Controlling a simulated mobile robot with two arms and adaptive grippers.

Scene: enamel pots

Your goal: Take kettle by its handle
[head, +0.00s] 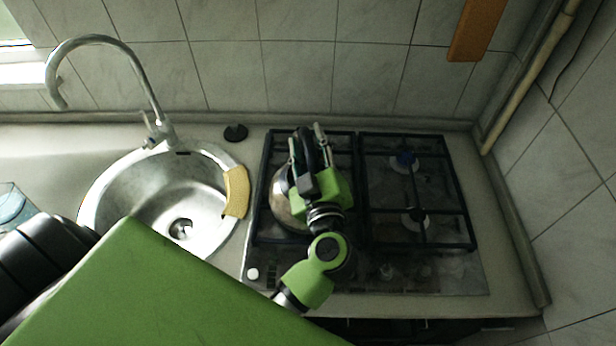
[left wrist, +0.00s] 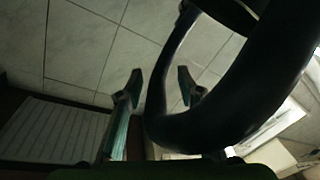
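The kettle (head: 283,207) is a rounded metal pot on the left side of the stove, mostly hidden under my left gripper and arm. Its black handle (head: 308,152) stands up between the fingers of my left gripper (head: 308,138). In the left wrist view the handle (left wrist: 172,128) is a thick dark curve close to the camera and covers part of the right finger. The left gripper's fingers (left wrist: 158,84) are apart there, with a gap on the left side of the handle. Contact with the right finger cannot be told. My right gripper is not in view.
The gas stove (head: 440,262) has black grates; its right half is free of pots. A round metal sink (head: 150,185) with a tall faucet (head: 135,62) and a yellow cloth (head: 236,192) is on the left. A tiled wall (head: 300,75) stands close behind the stove.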

